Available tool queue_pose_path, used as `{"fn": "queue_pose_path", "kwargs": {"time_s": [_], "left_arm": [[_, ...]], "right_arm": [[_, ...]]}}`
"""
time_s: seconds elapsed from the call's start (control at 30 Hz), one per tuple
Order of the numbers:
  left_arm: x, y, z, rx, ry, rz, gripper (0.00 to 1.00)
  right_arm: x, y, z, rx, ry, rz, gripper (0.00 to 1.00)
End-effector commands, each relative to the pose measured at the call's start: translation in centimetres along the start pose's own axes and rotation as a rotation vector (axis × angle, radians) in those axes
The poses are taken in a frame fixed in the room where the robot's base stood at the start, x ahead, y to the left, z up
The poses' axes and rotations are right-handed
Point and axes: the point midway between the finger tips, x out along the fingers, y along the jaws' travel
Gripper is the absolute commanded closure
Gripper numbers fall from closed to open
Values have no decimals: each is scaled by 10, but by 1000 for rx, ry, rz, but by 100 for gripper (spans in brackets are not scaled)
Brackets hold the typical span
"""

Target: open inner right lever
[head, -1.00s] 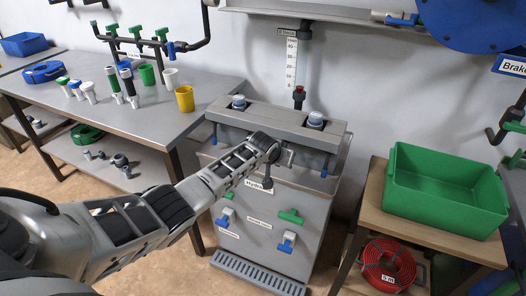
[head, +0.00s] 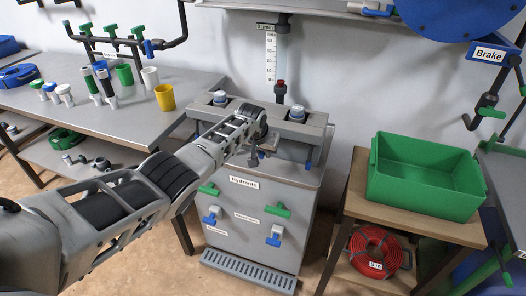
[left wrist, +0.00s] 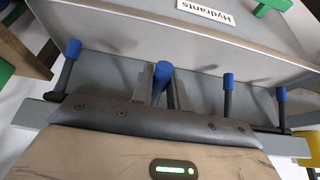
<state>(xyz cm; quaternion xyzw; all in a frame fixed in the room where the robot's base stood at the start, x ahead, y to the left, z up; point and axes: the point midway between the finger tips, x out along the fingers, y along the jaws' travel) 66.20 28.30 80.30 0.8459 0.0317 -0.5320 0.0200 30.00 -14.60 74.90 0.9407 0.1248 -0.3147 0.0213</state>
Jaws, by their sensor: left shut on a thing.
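The grey hydrant cabinet (head: 262,213) stands in the middle of the head view, with a row of levers under its top ledge. The left wrist view shows several blue-tipped levers. One, the inner right lever (left wrist: 162,75), is between the fingers of my left gripper (left wrist: 163,95), which is shut on it. The outer right lever (left wrist: 70,60) and the inner left lever (left wrist: 228,88) hang free on either side. My right gripper is in neither view.
A "Hydrants" label (head: 244,182) and green and blue handles are on the cabinet front below. A green crate (head: 425,180) sits on a wooden stand at right. A steel table (head: 140,118) with a yellow cup (head: 165,97) stands at left. Open floor lies before the cabinet.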

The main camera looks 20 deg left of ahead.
Motion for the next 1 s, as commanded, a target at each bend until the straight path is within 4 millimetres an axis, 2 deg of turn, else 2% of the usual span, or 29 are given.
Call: {"fn": "queue_pose_path", "kwargs": {"time_s": [0.03,0.07,0.13,0.43,0.57,0.73,1.0], "left_arm": [[-2,1,-2,-1,1,2,100],[-2,1,-2,-1,2,2,81],[-2,1,-2,-1,2,2,63],[-2,0,-2,-1,3,0,63],[-10,0,-2,-1,2,0,63],[-34,-1,-3,0,4,0,63],[-83,0,-2,0,7,1,63]], "right_arm": [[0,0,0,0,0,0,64],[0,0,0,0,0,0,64],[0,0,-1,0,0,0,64],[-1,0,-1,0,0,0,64],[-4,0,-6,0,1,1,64],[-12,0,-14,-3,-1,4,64],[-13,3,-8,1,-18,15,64]]}}
